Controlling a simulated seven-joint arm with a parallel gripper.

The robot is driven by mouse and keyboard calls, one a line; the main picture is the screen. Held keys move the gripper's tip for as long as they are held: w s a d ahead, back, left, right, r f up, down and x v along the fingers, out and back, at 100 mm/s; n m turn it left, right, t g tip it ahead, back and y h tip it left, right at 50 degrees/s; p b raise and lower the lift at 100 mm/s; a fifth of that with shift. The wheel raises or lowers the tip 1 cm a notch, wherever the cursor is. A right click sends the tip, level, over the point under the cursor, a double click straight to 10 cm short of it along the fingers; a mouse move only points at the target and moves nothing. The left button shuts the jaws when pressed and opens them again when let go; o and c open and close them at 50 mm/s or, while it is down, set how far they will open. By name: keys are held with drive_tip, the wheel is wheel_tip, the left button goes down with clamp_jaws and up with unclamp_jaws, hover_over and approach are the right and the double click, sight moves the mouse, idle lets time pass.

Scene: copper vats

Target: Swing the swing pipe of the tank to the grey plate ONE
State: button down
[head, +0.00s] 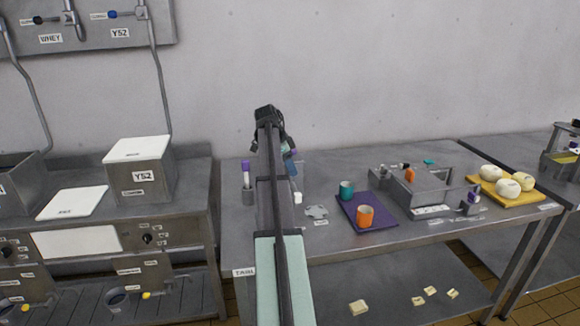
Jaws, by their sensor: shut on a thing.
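My gripper (287,150) is at the far end of my arm, left of centre over the metal table. It is mostly hidden behind my arm and seems shut on a narrow blue-purple thing (291,167), with a small white piece (297,197) below it. I cannot tell whether this is part of the swing pipe. A grey metal tank (447,186) stands on the table to the right, with small orange and purple fittings. A flat grey plate (316,211) lies right of my arm. Its label is too small to read, so I cannot tell whether it is plate ONE.
A purple mat (349,223) holds a teal cup (346,190) and an orange cup (365,216). A purple-topped item stands in a grey holder (249,197) left of my arm. A yellow board (521,197) with pale round pieces lies far right. A Y5Z box (139,175) stands left.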

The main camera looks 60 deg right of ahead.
drive_tip(key=m+y, duration=0.1)
drive_tip(key=m, duration=0.1)
drive_tip(key=shift+w+d+m+g, duration=0.1)
drive_tip(key=shift+m+g, duration=0.2)
drive_tip(key=shift+m, duration=0.1)
drive_tip(key=shift+m+y, duration=0.5)
drive_tip(key=shift+m, duration=1.1)
drive_tip(key=shift+c, duration=2.2)
unclamp_jaws()
